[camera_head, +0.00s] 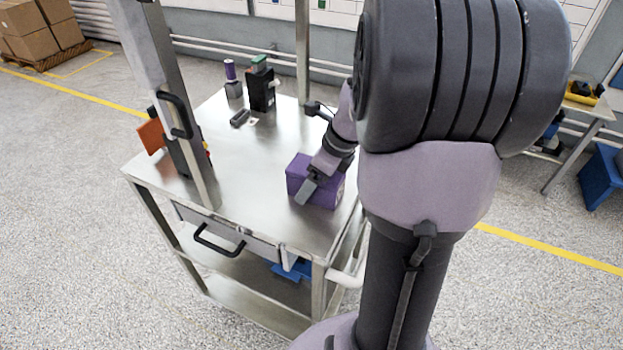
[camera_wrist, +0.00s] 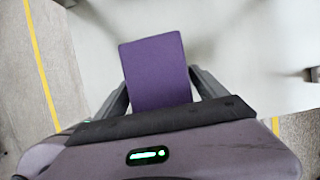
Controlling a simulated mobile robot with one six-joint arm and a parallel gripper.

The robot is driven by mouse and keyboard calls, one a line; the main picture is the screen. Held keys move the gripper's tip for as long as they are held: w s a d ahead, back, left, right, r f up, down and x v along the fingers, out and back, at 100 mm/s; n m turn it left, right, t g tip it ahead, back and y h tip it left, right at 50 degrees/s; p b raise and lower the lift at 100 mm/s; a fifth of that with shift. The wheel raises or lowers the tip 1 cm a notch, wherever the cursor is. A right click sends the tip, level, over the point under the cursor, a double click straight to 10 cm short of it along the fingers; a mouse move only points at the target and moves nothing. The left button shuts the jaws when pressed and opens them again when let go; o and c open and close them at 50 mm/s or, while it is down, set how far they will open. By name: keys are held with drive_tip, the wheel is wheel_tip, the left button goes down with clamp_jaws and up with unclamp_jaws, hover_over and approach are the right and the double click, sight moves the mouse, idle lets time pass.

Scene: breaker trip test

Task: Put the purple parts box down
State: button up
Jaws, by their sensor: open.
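The purple parts box (camera_head: 326,196) rests on the steel top of the cart (camera_head: 240,165), near its right front corner. In the wrist view the box (camera_wrist: 156,70) lies between the two fingers of my gripper (camera_wrist: 160,92). My gripper (camera_head: 308,187) is open, with its fingers to either side of the box. A narrow gap seems to show at the fingers in the wrist view; whether either finger touches the box is hard to tell. My arm hides part of the box's right side in the head view.
An upright post with a black handle (camera_head: 178,115) rises at the left. The cart top's middle is clear.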

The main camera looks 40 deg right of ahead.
drive_tip(key=p+v, duration=0.3)
drive_tip(key=v, duration=0.8)
drive_tip(key=shift+p, duration=0.4)
drive_tip(key=s+a+r+n+t, duration=0.1)
drive_tip(key=s+a+r+n, duration=0.15)
drive_tip(key=a+n, duration=0.8)
drive_tip(key=s+a+r+n, duration=0.1)
drive_tip(key=a+r+n, duration=0.2)
drive_tip(key=a+n, duration=0.75)
drive_tip(key=s+a+f+n+b, duration=0.2)
drive_tip(key=s+a+f+n, duration=0.1)
drive_tip(key=s+a+n, duration=0.2)
drive_tip(key=shift+a+n+t+b, duration=0.4)
drive_tip(key=shift+a+n, duration=0.1)
drive_tip(key=shift+a, duration=0.75)
